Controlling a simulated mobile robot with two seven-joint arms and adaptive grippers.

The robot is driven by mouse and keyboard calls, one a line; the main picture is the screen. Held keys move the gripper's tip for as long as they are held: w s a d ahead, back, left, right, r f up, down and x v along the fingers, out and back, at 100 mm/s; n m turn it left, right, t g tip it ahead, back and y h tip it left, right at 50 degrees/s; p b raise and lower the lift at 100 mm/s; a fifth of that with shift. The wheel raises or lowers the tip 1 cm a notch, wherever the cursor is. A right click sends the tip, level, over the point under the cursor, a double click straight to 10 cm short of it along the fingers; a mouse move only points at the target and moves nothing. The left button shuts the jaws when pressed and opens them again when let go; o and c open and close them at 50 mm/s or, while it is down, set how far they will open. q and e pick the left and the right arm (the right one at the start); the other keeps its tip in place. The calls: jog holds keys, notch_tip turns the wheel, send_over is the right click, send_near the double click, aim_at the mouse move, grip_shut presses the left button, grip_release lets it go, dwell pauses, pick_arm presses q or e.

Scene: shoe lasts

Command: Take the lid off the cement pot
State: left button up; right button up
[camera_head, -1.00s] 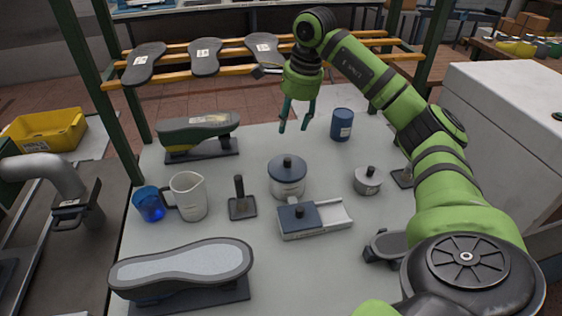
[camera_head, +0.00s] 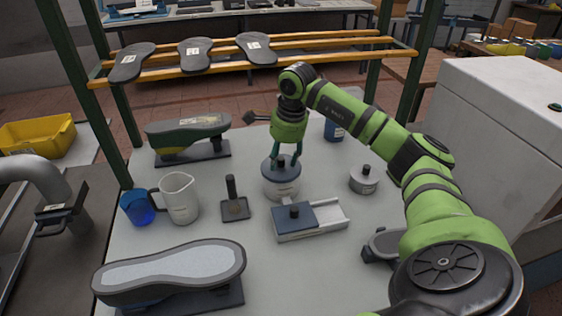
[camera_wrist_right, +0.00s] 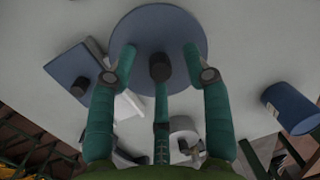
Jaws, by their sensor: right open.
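The cement pot (camera_head: 282,190) is a pale, labelled round pot in the middle of the table. Its flat blue lid (camera_head: 270,171) is on, with a dark knob on top. The lid (camera_wrist_right: 158,25) also shows from above in the right wrist view, with its knob (camera_wrist_right: 160,66) in the middle. My right gripper (camera_head: 285,158) points down over the lid. Its fingers are open, spread on both sides of the knob; I cannot tell whether they touch it. My left gripper is not in view.
A small grey lidded pot (camera_head: 364,182) stands to the right, and a blue can (camera_head: 334,131) behind. A blue-topped white box (camera_head: 312,224) sits close in front. A brush-like stand (camera_head: 234,208), white jug (camera_head: 180,199) and blue cup (camera_head: 137,208) are left. A rack (camera_head: 340,45) spans the back.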

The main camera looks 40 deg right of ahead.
grip_shut()
jog(key=shift+r, duration=0.1)
